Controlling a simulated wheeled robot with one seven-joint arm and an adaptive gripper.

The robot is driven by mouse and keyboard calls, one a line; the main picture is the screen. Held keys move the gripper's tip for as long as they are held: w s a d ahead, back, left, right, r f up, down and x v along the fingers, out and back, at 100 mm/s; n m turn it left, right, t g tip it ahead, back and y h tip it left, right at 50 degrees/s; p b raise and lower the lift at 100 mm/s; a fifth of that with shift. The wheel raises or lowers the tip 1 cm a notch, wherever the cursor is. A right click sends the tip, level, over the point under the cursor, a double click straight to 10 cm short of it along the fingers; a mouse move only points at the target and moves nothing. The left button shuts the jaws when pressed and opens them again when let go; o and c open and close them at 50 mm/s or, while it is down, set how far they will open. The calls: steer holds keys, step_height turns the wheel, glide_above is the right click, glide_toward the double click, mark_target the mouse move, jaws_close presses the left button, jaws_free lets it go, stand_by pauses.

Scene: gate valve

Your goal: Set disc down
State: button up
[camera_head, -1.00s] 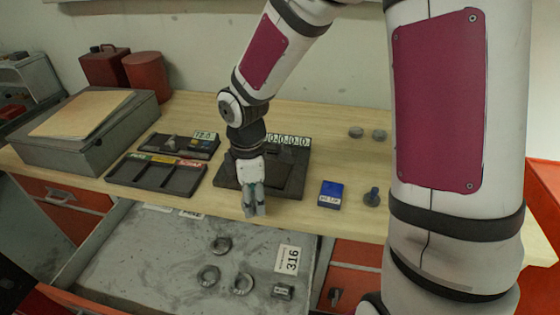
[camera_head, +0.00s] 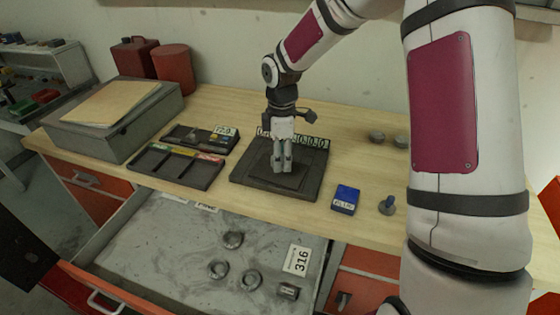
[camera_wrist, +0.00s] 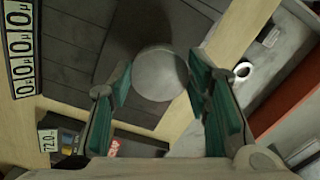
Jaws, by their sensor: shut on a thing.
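In the wrist view a round grey disc (camera_wrist: 157,75) lies between my two fingertips. My gripper (camera_head: 282,170) is shut on it and points down over a dark plate (camera_head: 245,176) on the wooden bench. The disc is hard to make out in the head view, hidden by the fingers. The plate has a raised dark block in its middle and a white strip of zeros (camera_wrist: 22,50) along its back edge. I cannot tell whether the disc touches the plate.
A blue box (camera_head: 345,199) and a small dark knobbed part (camera_head: 387,205) stand right of the plate. A dark compartment tray (camera_head: 177,168) lies left. The open drawer (camera_head: 165,240) in front holds several dark rings. Two small round pieces (camera_head: 377,137) sit at the back right.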

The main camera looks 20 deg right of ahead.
steer(key=shift+w, duration=0.65)
steer(key=shift+w+d+f, duration=0.1)
steer(key=shift+w+f, duration=0.15)
steer(key=shift+w, duration=0.05)
steer(key=shift+f+p, duration=0.4)
steer(key=shift+f, duration=1.15)
steer(key=shift+f, duration=0.2)
steer(key=o, duration=1.5)
